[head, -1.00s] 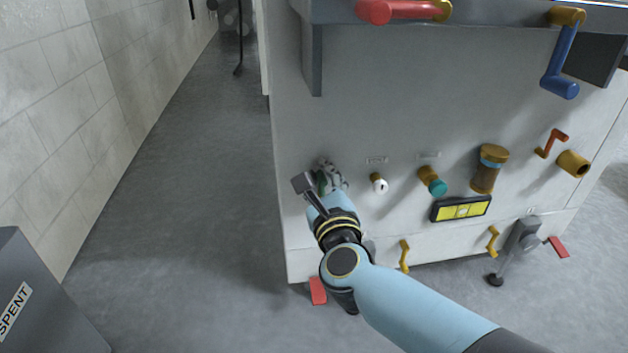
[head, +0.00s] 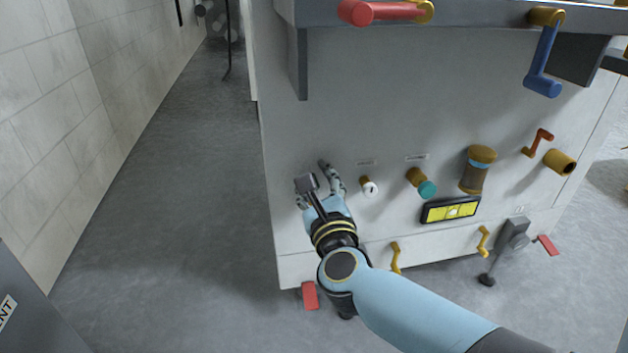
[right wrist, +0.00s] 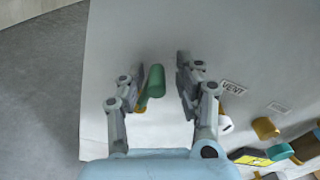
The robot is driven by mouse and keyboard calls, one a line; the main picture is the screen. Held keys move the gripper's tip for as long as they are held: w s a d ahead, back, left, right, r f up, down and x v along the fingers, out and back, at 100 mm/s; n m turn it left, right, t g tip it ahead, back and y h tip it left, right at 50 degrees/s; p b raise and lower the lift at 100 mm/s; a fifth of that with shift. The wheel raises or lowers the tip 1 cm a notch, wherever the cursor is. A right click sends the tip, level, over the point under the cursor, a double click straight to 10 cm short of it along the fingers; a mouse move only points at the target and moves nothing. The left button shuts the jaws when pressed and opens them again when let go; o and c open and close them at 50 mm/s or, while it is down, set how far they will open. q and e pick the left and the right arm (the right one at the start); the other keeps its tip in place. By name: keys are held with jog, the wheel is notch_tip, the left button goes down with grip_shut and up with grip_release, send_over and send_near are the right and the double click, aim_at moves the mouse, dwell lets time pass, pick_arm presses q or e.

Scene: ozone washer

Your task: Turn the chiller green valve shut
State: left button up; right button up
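The green valve (right wrist: 156,81) shows in the right wrist view as a green handle on a brass stem, against the pale front panel (head: 330,120). My right gripper (right wrist: 157,80) is open, its two fingers spread on either side of the green handle. The handle lies nearer the left finger; I cannot tell whether they touch. In the head view my right gripper (head: 318,180) is at the lower left of the panel and hides the green valve. My left gripper is not in view.
Right of my gripper are a white knob (head: 370,189) beside a VENT label (right wrist: 233,88), a teal knob (head: 427,189) and a yellow level gauge (head: 450,210). A red handle (head: 385,12) and a blue crank (head: 543,65) stick out above.

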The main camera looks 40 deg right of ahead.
jog(key=shift+a, duration=0.1)
jog(key=shift+s+a, duration=0.1)
jog(key=shift+s, duration=0.05)
jog(key=v, duration=0.7)
jog(key=shift+s, duration=0.1)
dwell(0.4)
